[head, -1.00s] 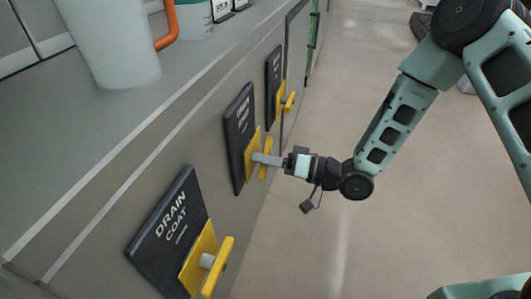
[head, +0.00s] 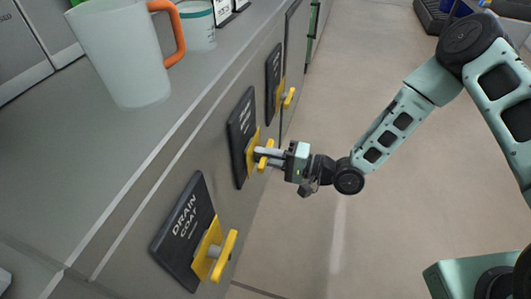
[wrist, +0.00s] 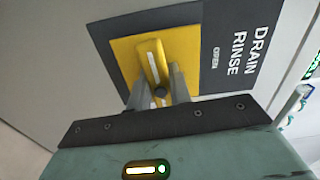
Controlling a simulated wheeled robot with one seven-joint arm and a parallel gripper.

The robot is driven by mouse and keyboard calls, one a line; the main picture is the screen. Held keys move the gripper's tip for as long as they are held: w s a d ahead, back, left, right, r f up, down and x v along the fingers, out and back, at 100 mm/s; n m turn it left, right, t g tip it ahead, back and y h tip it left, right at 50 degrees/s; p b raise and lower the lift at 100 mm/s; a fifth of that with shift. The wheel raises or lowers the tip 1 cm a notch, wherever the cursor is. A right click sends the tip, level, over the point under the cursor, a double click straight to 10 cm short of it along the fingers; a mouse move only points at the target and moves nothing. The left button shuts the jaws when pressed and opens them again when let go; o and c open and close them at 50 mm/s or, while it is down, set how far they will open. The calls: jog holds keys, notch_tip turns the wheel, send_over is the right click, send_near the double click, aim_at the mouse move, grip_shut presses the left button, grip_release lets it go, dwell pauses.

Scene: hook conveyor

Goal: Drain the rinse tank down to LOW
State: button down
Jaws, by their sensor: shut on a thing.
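The rinse drain valve has a dark plate (head: 240,130) reading DRAIN RINSE in the wrist view (wrist: 250,48), with a yellow square backing (wrist: 118,62). Its yellow handle (wrist: 152,60) has a pale stripe. In the head view the handle (head: 263,160) is partly hidden by my gripper (head: 264,157). My gripper is shut on this handle, one finger on each side, as the wrist view (wrist: 160,90) shows. I cannot make out a level mark for the rinse tank.
A DRAIN COAT plate (head: 182,235) with a yellow handle (head: 226,254) is nearer. Another yellow handle (head: 288,98) is farther along the same wall. A pale jug (head: 122,60) with an orange handle stands on the ledge above. The floor (head: 330,235) beside the wall is clear.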

dwell(0.5)
jog(key=c, duration=1.3)
grip_release()
jog(key=shift+d, duration=0.15)
jog(key=p+v, duration=0.2)
jog(key=v, duration=1.5)
jog(key=shift+s+d+p, duration=0.1)
jog(key=shift+p, duration=0.3)
